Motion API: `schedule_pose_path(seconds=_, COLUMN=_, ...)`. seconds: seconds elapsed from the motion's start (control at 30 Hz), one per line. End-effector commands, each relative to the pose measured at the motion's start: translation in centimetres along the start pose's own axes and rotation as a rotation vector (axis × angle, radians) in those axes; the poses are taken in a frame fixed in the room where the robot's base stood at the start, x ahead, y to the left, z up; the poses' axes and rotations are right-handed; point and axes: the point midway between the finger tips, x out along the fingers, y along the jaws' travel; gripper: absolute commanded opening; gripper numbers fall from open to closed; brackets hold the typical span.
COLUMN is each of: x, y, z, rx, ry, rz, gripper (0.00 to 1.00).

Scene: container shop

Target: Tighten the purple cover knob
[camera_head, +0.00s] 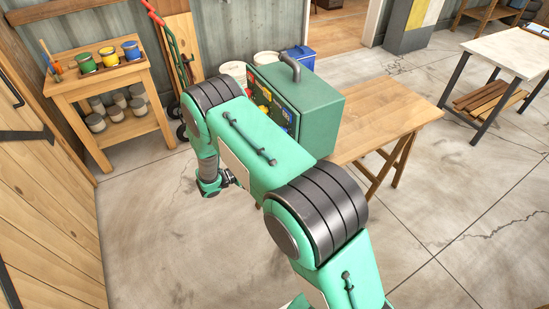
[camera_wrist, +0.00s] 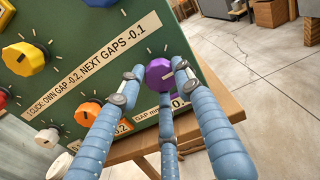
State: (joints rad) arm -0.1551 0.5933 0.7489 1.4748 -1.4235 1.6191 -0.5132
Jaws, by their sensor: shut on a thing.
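The purple cover knob (camera_wrist: 159,75) is a faceted knob on the green panel (camera_wrist: 95,25) in the wrist view, near the panel's right edge. My gripper (camera_wrist: 155,80) has its blue, ribbed fingers around the knob, with dark fingertip pads at its left and right sides. A third finger reaches up from below and hides part of the label under the knob. In the head view the green box (camera_head: 315,105) stands on a wooden table, and my arm hides much of its knob side. My gripper (camera_head: 228,180) shows small beside the box there.
Yellow (camera_wrist: 24,58), orange (camera_wrist: 88,112) and white (camera_wrist: 50,138) knobs sit on the panel left of the purple one. The wooden table (camera_head: 395,115) has bare top right of the box. A shelf with paint pots (camera_head: 108,56) stands at the left. The floor between is clear.

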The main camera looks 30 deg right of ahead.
Motion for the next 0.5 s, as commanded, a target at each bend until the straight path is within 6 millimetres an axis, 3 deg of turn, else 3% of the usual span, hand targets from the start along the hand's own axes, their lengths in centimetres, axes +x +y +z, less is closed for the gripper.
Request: schedule_pose_path(seconds=0.5, x=-0.01, y=0.06, z=0.46, rx=0.038, ry=-0.004, rz=-0.002, gripper=0.08)
